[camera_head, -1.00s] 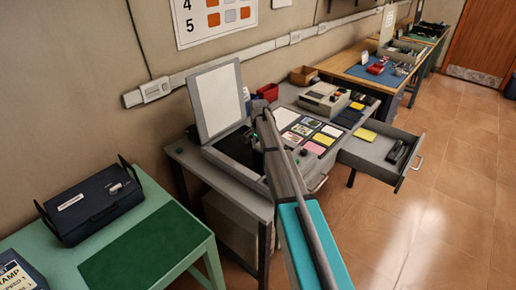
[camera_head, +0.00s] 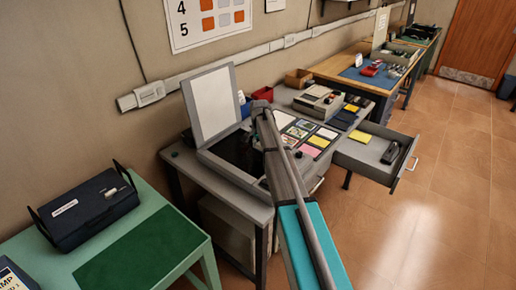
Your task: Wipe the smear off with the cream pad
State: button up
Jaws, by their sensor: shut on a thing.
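A grey flatbed scanner (camera_head: 228,168) stands on the grey desk, its lid (camera_head: 212,102) raised with a white inner side. Its dark glass (camera_head: 236,150) shows partly; my arm crosses in front of it, and I cannot make out a smear. My gripper (camera_head: 257,141) is a small dark shape at the glass, mostly hidden behind my arm. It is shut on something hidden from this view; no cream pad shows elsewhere. I cannot tell whether the held thing touches the glass.
Several coloured cards (camera_head: 309,136) lie right of the scanner. An open drawer (camera_head: 372,158) juts out, holding a yellow pad (camera_head: 360,136) and a dark object. A grey device (camera_head: 318,101) stands behind. A green table (camera_head: 150,240) with a dark case (camera_head: 88,207) is at left. Floor at right is clear.

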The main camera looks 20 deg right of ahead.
aim_at(244, 163)
jog(key=shift+w+d, duration=0.1)
dwell(0.6)
jog(key=shift+s+a, duration=0.55)
jog(key=shift+a, duration=0.2)
jog(key=shift+s+a, duration=0.55)
jog(key=shift+a, duration=0.15)
jog(key=shift+s+a, duration=0.1)
jog(key=shift+a, duration=0.05)
jog(key=shift+s+a+r, duration=0.1)
jog(key=shift+s+a, duration=0.35)
jog(key=shift+a, duration=0.2)
jog(key=shift+s+a, duration=0.45)
jog(key=shift+a, duration=0.2)
jog(key=shift+a, duration=0.1)
jog(key=shift+s+a, duration=1.1)
jog(key=shift+a, duration=0.25)
